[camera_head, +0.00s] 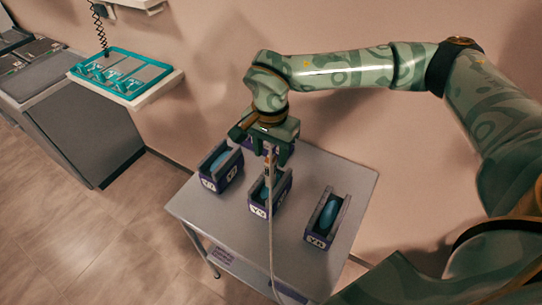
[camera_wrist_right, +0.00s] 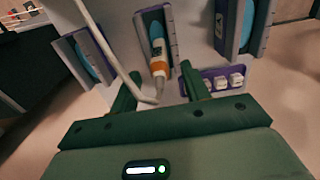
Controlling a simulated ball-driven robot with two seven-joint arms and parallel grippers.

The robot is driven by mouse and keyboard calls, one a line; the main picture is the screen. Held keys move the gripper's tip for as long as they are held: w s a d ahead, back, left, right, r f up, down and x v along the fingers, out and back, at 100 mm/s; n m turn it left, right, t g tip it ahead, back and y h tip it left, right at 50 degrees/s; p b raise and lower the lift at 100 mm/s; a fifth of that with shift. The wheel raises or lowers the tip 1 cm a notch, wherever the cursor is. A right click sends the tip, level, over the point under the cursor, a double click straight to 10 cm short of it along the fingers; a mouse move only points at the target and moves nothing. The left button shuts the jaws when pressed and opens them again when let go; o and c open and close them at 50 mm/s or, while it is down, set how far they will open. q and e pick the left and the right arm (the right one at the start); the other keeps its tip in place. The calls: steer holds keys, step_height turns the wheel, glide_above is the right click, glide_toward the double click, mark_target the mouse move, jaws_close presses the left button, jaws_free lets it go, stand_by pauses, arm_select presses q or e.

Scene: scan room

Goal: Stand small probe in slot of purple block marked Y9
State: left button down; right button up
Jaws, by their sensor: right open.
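A small probe with a white body and orange collar (camera_wrist_right: 158,62) stands in the slot of the middle purple block (camera_head: 258,211). A pale cable runs from it. In the wrist view that block (camera_wrist_right: 174,38) has a blue lining. My right gripper (camera_head: 271,157) is above the middle block. Its open fingers (camera_wrist_right: 157,88) are on either side of the probe's cable end, with gaps visible. The block's label looks like Y9 but is small. Whether the probe is fully seated is hidden. My left gripper is not in view.
Similar purple blocks stand left (camera_head: 209,182) and right (camera_head: 319,240) on the grey table (camera_head: 345,180). A teal-edged tray (camera_head: 120,73) sits on a wall shelf. The cable hangs across the table front.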

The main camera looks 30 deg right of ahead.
step_height(320, 180, up, 13)
steer(key=p, duration=0.2)
steer(key=shift+r+p, duration=0.2)
steer(key=shift+p, duration=0.2)
